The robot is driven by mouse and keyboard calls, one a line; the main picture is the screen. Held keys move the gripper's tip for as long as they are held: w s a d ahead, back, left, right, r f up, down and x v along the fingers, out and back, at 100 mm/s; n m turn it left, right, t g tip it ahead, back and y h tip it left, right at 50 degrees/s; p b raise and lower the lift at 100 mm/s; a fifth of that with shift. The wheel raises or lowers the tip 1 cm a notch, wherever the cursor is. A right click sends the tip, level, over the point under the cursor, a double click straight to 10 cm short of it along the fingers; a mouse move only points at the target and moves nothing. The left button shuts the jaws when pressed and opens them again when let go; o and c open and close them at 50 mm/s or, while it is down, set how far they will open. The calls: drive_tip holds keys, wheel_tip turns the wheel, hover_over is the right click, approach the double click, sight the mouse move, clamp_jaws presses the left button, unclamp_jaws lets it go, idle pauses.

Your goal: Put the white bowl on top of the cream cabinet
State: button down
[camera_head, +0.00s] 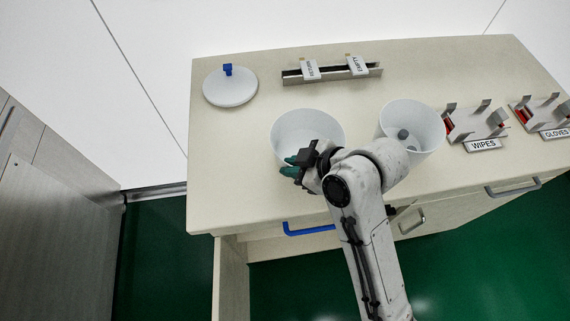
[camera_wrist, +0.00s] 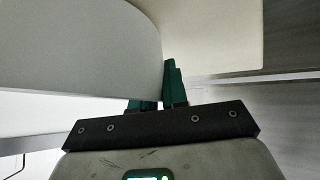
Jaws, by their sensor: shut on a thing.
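The white bowl (camera_head: 303,125) is a round, open vessel over the left half of the cream cabinet's top (camera_head: 240,190). My gripper (camera_head: 292,166) reaches its near left rim with green fingertips and is shut on it. In the wrist view the bowl's pale wall (camera_wrist: 85,45) fills the upper left, and the green fingers (camera_wrist: 157,95) meet its edge. The bowl looks roughly upright. I cannot tell whether its base touches the top or hangs slightly above it. My wrist hides part of its near side.
A white bin (camera_head: 418,120) with a grey item inside stands close right of the bowl. A white lid with a blue knob (camera_head: 230,88) lies back left. A labelled rack (camera_head: 330,73) is behind. WIPES (camera_head: 478,124) and GLOVES (camera_head: 545,115) holders stand right. The front left top is clear.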

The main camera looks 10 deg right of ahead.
drive_tip(key=shift+f, duration=0.3)
drive_tip(key=shift+d+r, duration=0.15)
drive_tip(key=c, duration=1.1)
unclamp_jaws()
drive_tip(key=shift+c, duration=0.2)
drive_tip(key=v, duration=1.2)
